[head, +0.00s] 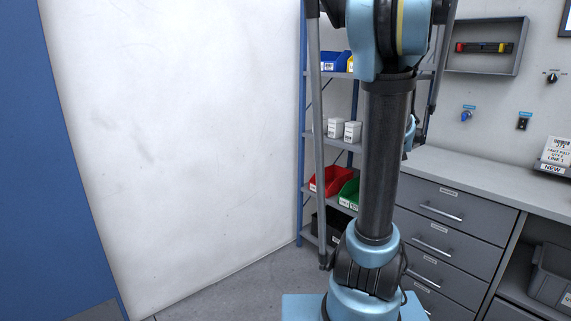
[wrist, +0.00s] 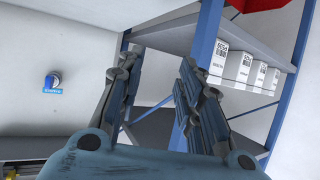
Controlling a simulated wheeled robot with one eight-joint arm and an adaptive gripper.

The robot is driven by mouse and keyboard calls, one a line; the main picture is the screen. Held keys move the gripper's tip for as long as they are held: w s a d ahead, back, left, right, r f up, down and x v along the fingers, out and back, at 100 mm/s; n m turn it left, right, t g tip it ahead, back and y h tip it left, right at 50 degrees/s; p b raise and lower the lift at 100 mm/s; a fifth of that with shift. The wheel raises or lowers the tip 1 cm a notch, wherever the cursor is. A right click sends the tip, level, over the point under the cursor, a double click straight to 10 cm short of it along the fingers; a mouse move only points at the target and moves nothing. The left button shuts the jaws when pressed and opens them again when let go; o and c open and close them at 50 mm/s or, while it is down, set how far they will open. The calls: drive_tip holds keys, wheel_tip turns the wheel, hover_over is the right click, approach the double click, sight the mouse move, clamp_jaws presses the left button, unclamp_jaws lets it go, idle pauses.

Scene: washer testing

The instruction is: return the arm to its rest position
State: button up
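My gripper (wrist: 157,64) shows in the wrist view with its two dark fingers apart. Nothing is between them, so it is open and empty. Beyond the fingers are the grey shelves (wrist: 160,30) of the rack, seen tilted; I cannot tell how close the fingertips are to them. In the head view my blue and black arm (head: 386,150) rises upright in front of the rack. Its upper part runs out of the top of the picture. I cannot make out my gripper in the head view.
A blue-posted rack (head: 303,130) holds white boxes (head: 352,131), a red bin (head: 331,180) and a green bin (head: 349,194). A drawer counter (head: 455,215) stands at right. A blue knob (wrist: 53,82) is on the wall. Open floor (head: 235,290) lies at lower left, before the white wall (head: 180,130).

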drive_tip(key=s+a+f+n+g+y, duration=0.25)
drive_tip(key=s+a+f, duration=0.45)
drive_tip(key=s+a, duration=0.4)
drive_tip(key=s+a+f+n+g+y, duration=0.1)
drive_tip(key=s+a+f+g+y, duration=0.4)
drive_tip(key=s+a, duration=0.65)
drive_tip(key=s+a+f+n+g+h, duration=0.1)
drive_tip(key=s+a+f, duration=0.1)
drive_tip(key=s, duration=0.4)
drive_tip(key=s+a+f+g+h, duration=0.1)
drive_tip(key=s+a+f, duration=0.1)
drive_tip(key=s+f, duration=0.2)
drive_tip(key=shift+s+f+n, duration=0.35)
drive_tip(key=shift+s+f, duration=0.05)
drive_tip(key=shift+s, duration=0.6)
